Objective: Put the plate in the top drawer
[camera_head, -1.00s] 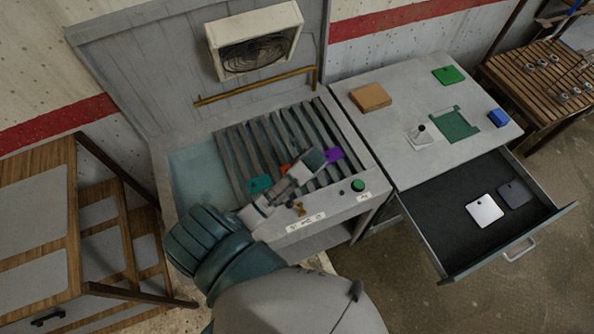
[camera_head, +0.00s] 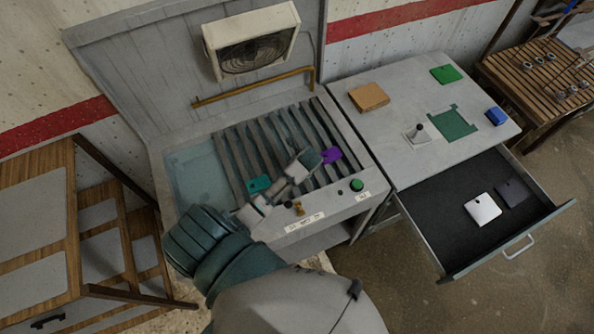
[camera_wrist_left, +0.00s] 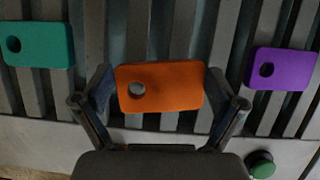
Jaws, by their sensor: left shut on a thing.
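An orange plate (camera_wrist_left: 178,88) with a round hole sits between the two fingers of my left gripper (camera_head: 300,165) in the left wrist view. The gripper is shut on it, over the slatted rack (camera_head: 235,150). In the head view the orange plate is hidden by the gripper. A teal plate (camera_head: 258,184) is to its left and a purple plate (camera_head: 331,155) to its right on the slats. The drawer (camera_head: 425,225) of the grey cabinet at the right is pulled open. A white plate (camera_head: 483,209) and a dark grey plate (camera_head: 512,192) lie inside it. My right gripper is not in view.
On the cabinet top (camera_head: 400,110) are a brown block (camera_head: 368,97), a green plate (camera_head: 446,74), a green cut-out piece (camera_head: 453,124), a blue block (camera_head: 496,116) and a small post on a base (camera_head: 418,133). A green button (camera_head: 357,185) is on the rack's front edge.

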